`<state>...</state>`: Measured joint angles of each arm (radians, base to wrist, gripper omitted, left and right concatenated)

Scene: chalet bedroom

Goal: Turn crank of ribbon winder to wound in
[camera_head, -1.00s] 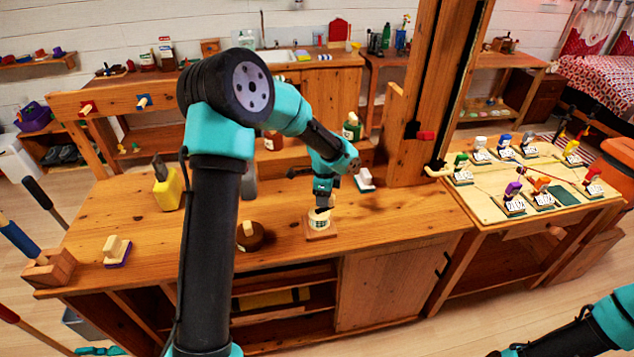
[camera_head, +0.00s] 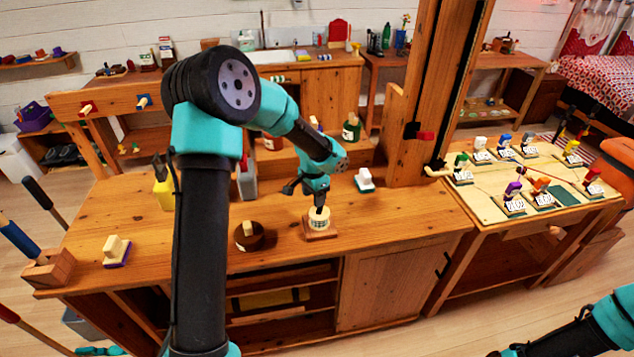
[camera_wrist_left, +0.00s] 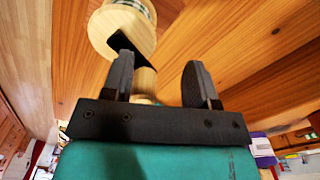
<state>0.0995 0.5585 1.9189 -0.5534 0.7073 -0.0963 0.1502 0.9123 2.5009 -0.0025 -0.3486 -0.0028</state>
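The ribbon winder is a pale spool (camera_head: 319,220) on a square wooden base (camera_head: 321,234) near the bench's front edge. In the left wrist view the spool (camera_wrist_left: 103,34) is at the upper left, with a black crank arm (camera_wrist_left: 122,44) and a pale wooden crank handle (camera_wrist_left: 146,82). My left gripper (camera_head: 319,207) points down just over the winder. In the left wrist view its fingers (camera_wrist_left: 157,82) are apart. The handle shows in the gap, nearer the left finger; the right finger is clear of it. I cannot tell whether the left finger touches it. My right gripper is out of view.
A pale block (camera_head: 116,248) lies far left. Bare bench lies right of the winder.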

